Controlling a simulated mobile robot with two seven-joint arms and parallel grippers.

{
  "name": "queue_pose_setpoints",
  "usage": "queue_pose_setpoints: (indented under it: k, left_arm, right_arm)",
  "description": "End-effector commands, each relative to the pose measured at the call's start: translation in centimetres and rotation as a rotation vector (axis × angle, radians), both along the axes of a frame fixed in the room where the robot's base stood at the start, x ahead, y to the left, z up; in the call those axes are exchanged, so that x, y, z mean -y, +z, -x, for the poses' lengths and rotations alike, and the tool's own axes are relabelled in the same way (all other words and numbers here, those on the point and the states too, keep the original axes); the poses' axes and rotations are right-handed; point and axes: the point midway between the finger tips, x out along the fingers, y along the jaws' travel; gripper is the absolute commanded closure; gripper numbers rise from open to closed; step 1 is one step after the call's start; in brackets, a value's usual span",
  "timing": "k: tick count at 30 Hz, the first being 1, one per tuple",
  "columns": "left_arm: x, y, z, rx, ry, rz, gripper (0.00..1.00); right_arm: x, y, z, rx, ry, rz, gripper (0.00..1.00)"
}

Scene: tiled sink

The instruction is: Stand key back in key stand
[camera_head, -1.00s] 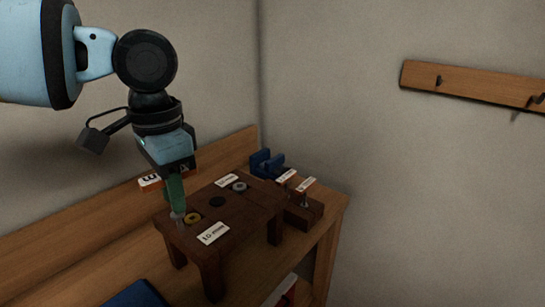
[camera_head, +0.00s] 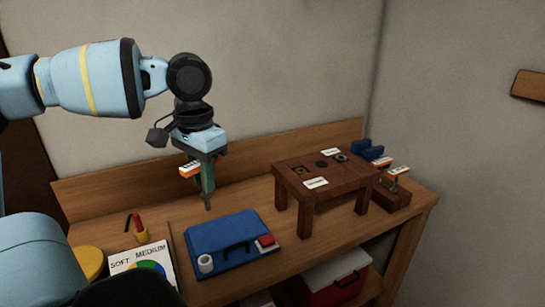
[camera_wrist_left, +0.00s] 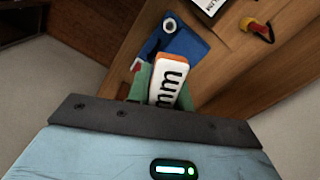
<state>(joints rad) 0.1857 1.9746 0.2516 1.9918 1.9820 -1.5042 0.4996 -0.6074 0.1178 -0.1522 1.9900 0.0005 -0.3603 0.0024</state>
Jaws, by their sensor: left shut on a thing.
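My left gripper (camera_head: 207,182) is shut on a key (camera_head: 190,170) with an orange and white tag, left of the small dark wooden table and above the bench. A grey shaft points down below the fingers. In the left wrist view the key's tag (camera_wrist_left: 171,78), marked "mm", sits between the green fingers (camera_wrist_left: 163,88). The key stand seems to be the low wooden block (camera_head: 391,196) at the right end of the bench, with tagged keys (camera_head: 398,170) upright in it. Its free slot cannot be made out. My right gripper is not in view.
The small wooden table (camera_head: 292,176) with round inserts stands between my left gripper and the block. A blue case (camera_head: 215,238) lies in front of the gripper. A blue object (camera_head: 368,150) stands behind the block. A red and white box (camera_head: 335,280) is below.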

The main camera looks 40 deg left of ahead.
Motion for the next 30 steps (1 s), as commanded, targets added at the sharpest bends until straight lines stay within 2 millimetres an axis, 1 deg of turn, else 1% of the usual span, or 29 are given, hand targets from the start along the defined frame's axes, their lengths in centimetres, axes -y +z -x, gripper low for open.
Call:
queue_pose_setpoints:
  k: [1,3,7,8,10,12,14,17,20,21,23,24,30]
  left_arm:
    - [-1.0,-1.4,0.8,0.005,0.050,0.011,1.00]
    - [-1.9,-3.2,1.6,0.005,0.111,0.012,1.00]
    - [-2.3,-6.3,2.5,0.005,0.185,0.008,1.00]
    - [-2.2,-6.9,2.6,0.004,0.198,0.006,1.00]
    - [-1.6,-8.9,2.9,0.001,0.225,0.006,1.00]
    - [-0.5,-10.9,2.8,0.003,0.243,0.012,1.00]
    - [0.6,-12.1,2.6,0.005,0.249,0.012,1.00]
    - [3.0,-14.0,2.0,0.007,0.246,0.011,1.00]
    - [6.0,-15.6,1.3,0.007,0.227,0.007,1.00]
    - [7.3,-16.0,1.0,0.008,0.214,0.007,1.00]
    - [9.4,-16.7,0.5,0.008,0.191,0.006,1.00]
    - [10.8,-17.0,0.2,0.008,0.174,0.005,1.00]
    - [17.5,-17.9,-0.8,0.007,0.074,-0.001,1.00]
  right_arm:
    - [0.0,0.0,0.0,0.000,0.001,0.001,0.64]
    - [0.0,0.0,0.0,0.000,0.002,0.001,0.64]
    - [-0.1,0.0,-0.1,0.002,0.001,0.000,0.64]
    - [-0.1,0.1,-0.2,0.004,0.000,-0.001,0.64]
    - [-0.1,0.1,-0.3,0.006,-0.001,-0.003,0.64]
    - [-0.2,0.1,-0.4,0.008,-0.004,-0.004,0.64]
    - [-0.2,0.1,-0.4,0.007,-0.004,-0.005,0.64]
    - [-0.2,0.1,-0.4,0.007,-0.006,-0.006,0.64]
    - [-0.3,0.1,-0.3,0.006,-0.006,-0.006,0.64]
    - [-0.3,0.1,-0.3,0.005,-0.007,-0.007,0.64]
    - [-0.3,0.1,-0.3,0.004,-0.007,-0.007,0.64]
    - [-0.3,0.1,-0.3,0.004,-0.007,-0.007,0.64]
    - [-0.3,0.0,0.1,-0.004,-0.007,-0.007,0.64]
